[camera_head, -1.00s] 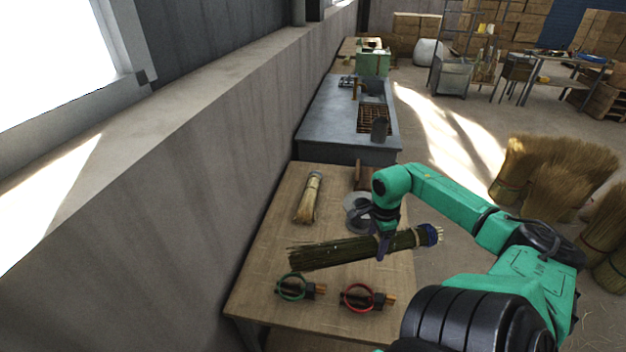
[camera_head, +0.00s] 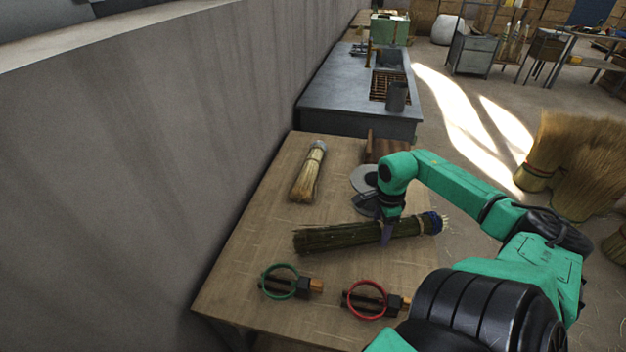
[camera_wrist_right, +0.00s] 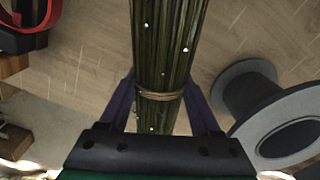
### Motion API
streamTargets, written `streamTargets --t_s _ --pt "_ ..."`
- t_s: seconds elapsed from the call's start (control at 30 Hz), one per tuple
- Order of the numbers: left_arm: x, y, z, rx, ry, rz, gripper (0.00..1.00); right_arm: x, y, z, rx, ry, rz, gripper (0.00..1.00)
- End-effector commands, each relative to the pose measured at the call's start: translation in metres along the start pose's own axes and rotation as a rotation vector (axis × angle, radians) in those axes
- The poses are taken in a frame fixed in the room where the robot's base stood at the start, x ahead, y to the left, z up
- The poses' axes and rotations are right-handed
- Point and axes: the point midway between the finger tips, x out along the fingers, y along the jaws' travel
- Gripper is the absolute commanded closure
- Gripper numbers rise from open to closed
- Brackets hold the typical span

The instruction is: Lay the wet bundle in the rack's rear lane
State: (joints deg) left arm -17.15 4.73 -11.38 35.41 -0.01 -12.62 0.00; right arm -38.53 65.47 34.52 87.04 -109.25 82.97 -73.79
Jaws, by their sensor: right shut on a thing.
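The wet bundle (camera_head: 335,237) is dark green, with a blue band at its right end. My right gripper (camera_head: 387,232) is shut around it, right of its middle, and holds it roughly level across the table. I cannot tell how far it is above the top. In the right wrist view, the bundle (camera_wrist_right: 165,45) shows pale droplets and a tan binding between the fingers of my gripper (camera_wrist_right: 160,98). A brown slatted frame (camera_head: 388,88), possibly the rack, lies by the sink on the grey counter; its lanes are too small to tell. My left gripper is not in view.
On the wooden table (camera_head: 240,255), a pale dry bundle (camera_head: 308,172) lies at the back left. A grey spool (camera_head: 363,178) stands behind my gripper. Green-ring (camera_head: 279,281) and red-ring (camera_head: 365,300) tools lie at the front. A grey cup (camera_head: 396,97) stands on the counter. A wall borders the left.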

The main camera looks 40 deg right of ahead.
Motion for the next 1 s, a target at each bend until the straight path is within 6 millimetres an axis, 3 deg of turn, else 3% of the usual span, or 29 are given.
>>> streamTargets --t_s 0.13,0.33,0.47,0.7,0.87,1.0 --pt "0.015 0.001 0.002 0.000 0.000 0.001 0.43 0.000 -0.018 0.037 -0.005 0.000 -0.010 0.94" --pt "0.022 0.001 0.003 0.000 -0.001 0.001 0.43 -0.003 -0.029 0.065 0.000 -0.003 -0.009 0.94" --pt "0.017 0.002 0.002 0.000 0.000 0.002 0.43 -0.005 -0.035 0.084 0.002 -0.008 -0.005 0.94" --pt "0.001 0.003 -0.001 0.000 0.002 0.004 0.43 -0.009 -0.055 0.136 0.000 -0.007 -0.001 0.94" --pt "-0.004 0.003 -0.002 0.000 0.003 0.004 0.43 -0.007 -0.064 0.155 0.000 -0.003 -0.001 0.94" --pt "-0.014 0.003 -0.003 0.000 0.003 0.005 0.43 0.018 -0.063 0.158 0.002 0.000 0.006 0.94"
